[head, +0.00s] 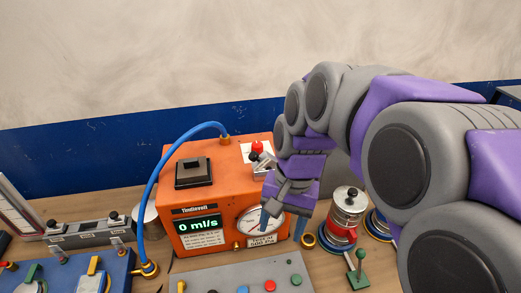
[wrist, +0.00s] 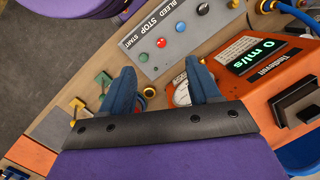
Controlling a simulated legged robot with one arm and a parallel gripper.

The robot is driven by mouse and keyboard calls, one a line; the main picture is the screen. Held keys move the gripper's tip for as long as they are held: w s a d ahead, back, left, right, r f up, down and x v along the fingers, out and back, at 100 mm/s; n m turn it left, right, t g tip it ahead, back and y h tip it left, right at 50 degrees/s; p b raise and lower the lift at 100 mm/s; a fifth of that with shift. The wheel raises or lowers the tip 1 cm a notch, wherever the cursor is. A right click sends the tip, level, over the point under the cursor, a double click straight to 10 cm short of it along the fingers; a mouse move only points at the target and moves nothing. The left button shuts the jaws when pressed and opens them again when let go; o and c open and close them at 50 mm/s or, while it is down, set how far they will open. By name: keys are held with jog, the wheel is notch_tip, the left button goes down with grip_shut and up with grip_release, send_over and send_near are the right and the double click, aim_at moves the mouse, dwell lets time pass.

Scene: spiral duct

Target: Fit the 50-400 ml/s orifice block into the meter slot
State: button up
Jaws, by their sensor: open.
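The orange meter (head: 180,232) stands on the bench with a lit display reading 0 ml/s and a round dial. In the wrist view the meter (wrist: 245,83) is at the right. A dark square fitting (head: 193,172) sits on its top; it also shows in the wrist view (wrist: 297,104). I cannot tell whether this is the slot or a block seated in it. No block marked 50-400 ml/s can be made out. My gripper (head: 283,224) is open and appears empty, in front of the meter's right side near the dial. Its fingers also show in the wrist view (wrist: 163,80).
A blue hose (head: 151,190) arches from the meter's top to a brass fitting. A grey panel (head: 243,274) with coloured buttons lies in front. A metal canister (head: 347,208) with a red band and a green lever (head: 358,264) stand to the right. A blue panel (head: 85,275) is at left.

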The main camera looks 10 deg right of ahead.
jog(key=w+d+r+m+y+p, duration=0.2)
jog(key=w+r+m+p, duration=0.35)
jog(key=w, duration=0.75)
jog(key=m+t+p, duration=0.2)
jog(key=m+p, duration=0.1)
jog(key=m, duration=0.4)
send_near(266, 153)
jog(key=shift+y, duration=0.3)
jog(key=x, duration=1.1)
jog(key=shift+d+f+p, duration=0.2)
jog(key=shift+f+p, duration=0.1)
jog(key=shift+p, duration=0.05)
jog(key=shift+c, duration=0.4)
grip_shut()
